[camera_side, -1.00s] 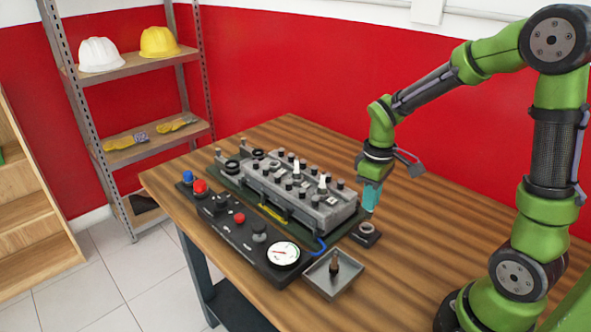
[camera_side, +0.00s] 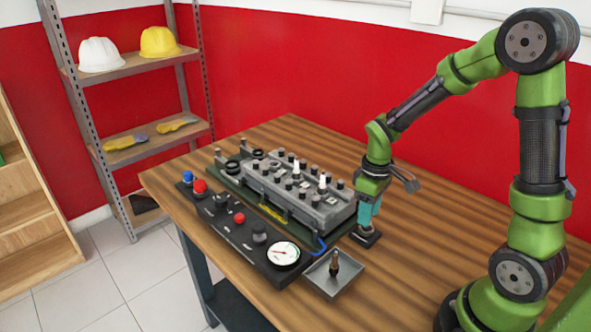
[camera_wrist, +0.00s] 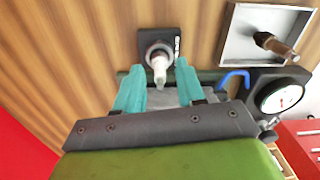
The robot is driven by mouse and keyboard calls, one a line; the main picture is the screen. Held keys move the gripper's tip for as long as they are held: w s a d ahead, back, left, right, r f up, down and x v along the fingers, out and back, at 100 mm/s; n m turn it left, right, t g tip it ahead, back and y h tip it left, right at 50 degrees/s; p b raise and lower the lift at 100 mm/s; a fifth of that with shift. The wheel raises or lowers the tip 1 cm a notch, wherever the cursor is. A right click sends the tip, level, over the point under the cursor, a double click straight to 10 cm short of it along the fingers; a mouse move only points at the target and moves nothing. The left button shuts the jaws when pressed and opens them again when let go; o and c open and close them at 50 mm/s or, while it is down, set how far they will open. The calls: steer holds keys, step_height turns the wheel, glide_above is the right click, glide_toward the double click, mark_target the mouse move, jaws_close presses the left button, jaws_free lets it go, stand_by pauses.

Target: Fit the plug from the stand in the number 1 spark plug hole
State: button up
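The plug (camera_wrist: 159,70) has a white body and stands upright in the dark square stand (camera_wrist: 170,36) on the table. My gripper (camera_wrist: 159,65) is over the stand, with its teal fingers spread on either side of the plug and a gap showing on each side. In the side view my gripper (camera_side: 365,228) is low, just above the stand (camera_side: 367,241), and hides the plug. The grey engine head (camera_side: 322,216) lies to the left of the stand, with two white plugs standing in it. I cannot tell which hole is number 1.
A metal tray (camera_side: 318,281) holding a dark, used-looking plug (camera_side: 335,262) is in front of the stand. A black control panel (camera_side: 237,237) with buttons and a gauge (camera_side: 283,254) runs along the engine. A blue hose (camera_side: 321,245) shows near the tray. The table's right side is clear.

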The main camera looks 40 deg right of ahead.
steer(key=shift+f, duration=0.1)
step_height(320, 180, up, 16)
steer(key=r, duration=0.1)
steer(key=s+a+r+m+t+y, duration=0.1)
steer(key=s+a+r+m+t, duration=0.1)
steer(key=s+a+m+t, duration=0.3)
steer(key=s+a+t, duration=0.1)
steer(key=s+a, duration=0.1)
steer(key=a, duration=0.2)
steer(key=shift+a+y, duration=0.25)
steer(key=shift+y, duration=0.15)
steer(key=shift+o, duration=0.4)
steer(key=shift+s+a+f+m+t, duration=0.2)
steer(key=shift+s+a+m+t, duration=0.2)
steer(key=shift+s+t, duration=0.15)
steer(key=shift+w, duration=0.1)
